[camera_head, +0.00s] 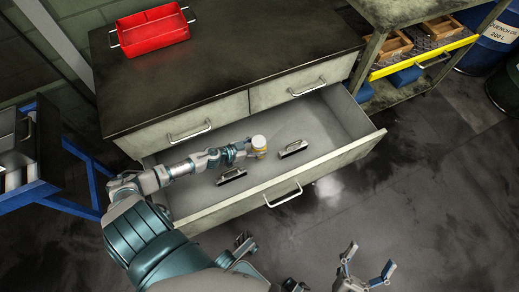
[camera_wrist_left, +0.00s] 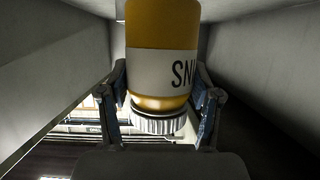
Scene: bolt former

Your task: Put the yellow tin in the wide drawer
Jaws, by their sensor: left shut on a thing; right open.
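The yellow tin (camera_head: 259,144) has a white lid and is in my left gripper (camera_head: 250,147), over the inside of the open wide drawer (camera_head: 335,176). In the left wrist view the tin (camera_wrist_left: 162,70) fills the middle, with a white label and ribbed white cap, between both fingers of the left gripper (camera_wrist_left: 160,105). I cannot tell whether the tin's base touches the drawer floor. My right gripper (camera_head: 367,268) is open and empty, in front of the drawer over the floor.
Two dark objects with pale edges, one left (camera_head: 231,176) and one right (camera_head: 293,148), lie in the drawer near the tin. A red tray (camera_head: 152,30) stands on the dark cabinet top (camera_head: 230,50). A shelf with a yellow edge (camera_head: 424,56) is at the right.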

